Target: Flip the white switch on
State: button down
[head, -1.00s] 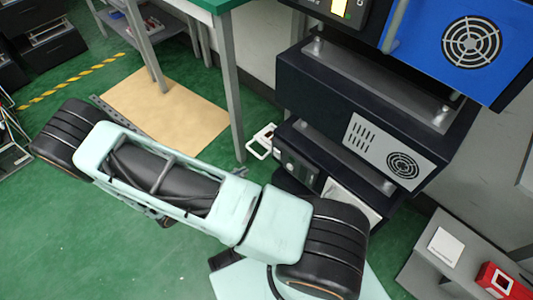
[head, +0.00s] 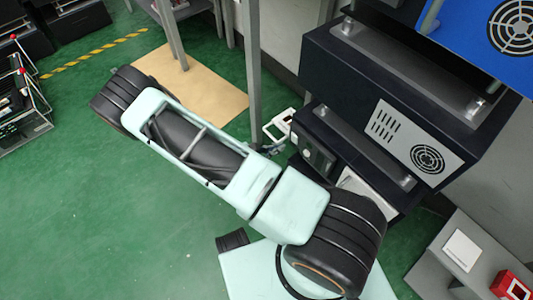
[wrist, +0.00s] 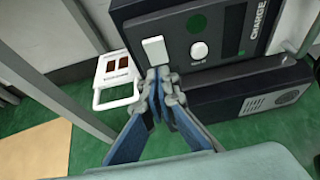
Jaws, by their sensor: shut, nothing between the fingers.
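The white switch (wrist: 154,50) is a small pale block on the dark face of a unit marked CHARGE, left of a round white knob (wrist: 199,50). My gripper (wrist: 161,72) is shut and empty, its tips just below the switch in the wrist view. They overlap its lower edge in the picture; I cannot tell whether they touch it. In the head view the dark unit (head: 312,143) stands low at centre, and my arm hides most of the gripper. The switch cannot be made out there.
A white handled object (wrist: 114,76) is left of the unit, by a grey table leg (wrist: 55,92). A larger dark cabinet (head: 390,85) overhangs the unit in the head view. A grey ledge at lower right holds a white plate (head: 461,250) and red box (head: 510,286).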

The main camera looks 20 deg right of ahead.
aim_at(293, 137)
jog(key=d, duration=0.1)
jog(key=w+d, duration=0.1)
jog(key=d, duration=0.1)
jog(key=shift+w+d+r+b, duration=0.15)
jog(key=shift+w+d+b, duration=0.05)
jog(key=shift+d+b, duration=0.15)
jog(key=shift+d, duration=0.1)
jog(key=shift+r, duration=0.1)
jog(key=shift+w+d+r+p, duration=0.2)
jog(key=shift+d+r+p, duration=0.15)
jog(key=shift+d+p, duration=0.1)
jog(key=shift+a+f, duration=0.1)
jog(key=shift+f, duration=0.15)
jog(key=shift+r, duration=0.15)
jog(key=shift+r+p, duration=0.45)
jog(key=shift+r, duration=0.25)
